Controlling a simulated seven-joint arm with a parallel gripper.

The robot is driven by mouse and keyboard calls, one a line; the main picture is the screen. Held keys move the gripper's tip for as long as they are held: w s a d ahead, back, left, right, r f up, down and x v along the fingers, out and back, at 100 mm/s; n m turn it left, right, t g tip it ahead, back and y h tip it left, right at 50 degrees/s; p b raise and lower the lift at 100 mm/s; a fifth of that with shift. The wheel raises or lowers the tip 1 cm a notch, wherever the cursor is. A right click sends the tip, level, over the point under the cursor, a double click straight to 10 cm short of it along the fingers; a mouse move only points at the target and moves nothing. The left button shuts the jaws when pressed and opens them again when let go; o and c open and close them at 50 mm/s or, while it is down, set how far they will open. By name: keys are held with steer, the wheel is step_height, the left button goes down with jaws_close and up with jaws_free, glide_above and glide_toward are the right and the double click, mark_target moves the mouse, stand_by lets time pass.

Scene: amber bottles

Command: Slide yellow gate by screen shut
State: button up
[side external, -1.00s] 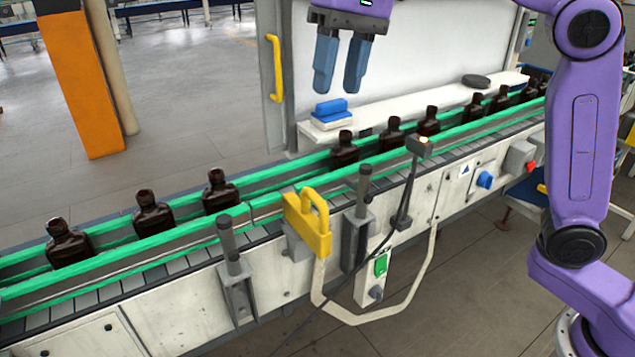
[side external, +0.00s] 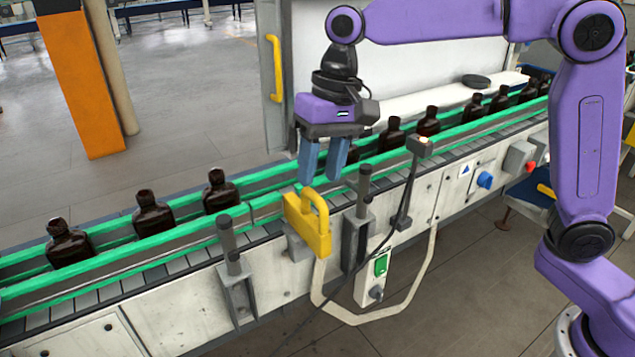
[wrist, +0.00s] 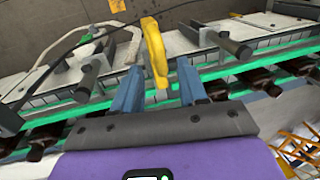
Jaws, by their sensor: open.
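The yellow gate (side external: 305,228), a block with a looped handle, sits on the near side of the conveyor, beside a gap between two lengths of green rail. My gripper (side external: 322,172) is open and empty, fingers pointing down, just above and behind the handle. In the wrist view the yellow handle (wrist: 155,50) shows between and beyond the blue fingertips of my gripper (wrist: 159,72). I cannot tell whether a finger touches it. The pale screen (side external: 410,55) stands behind the conveyor, with a yellow bar (side external: 275,68) on its left edge.
Amber bottles (side external: 155,214) stand between the green rails (side external: 110,250) on both sides of the gate. Dark-knobbed posts (side external: 227,235) and a sensor on a stalk (side external: 419,146) rise along the near side. A cable hangs below the gate.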

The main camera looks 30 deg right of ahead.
mark_target(316, 194)
steer(key=shift+a+f, duration=0.2)
steer(key=shift+f, duration=0.65)
steer(key=shift+a+f, duration=0.15)
steer(key=shift+f, duration=0.65)
jaws_close()
steer(key=shift+w+r, duration=0.1)
steer(key=shift+w, duration=3.25)
jaws_free()
steer(key=d+r, duration=0.3)
steer(key=r, duration=1.4)
steer(key=shift+d, duration=0.2)
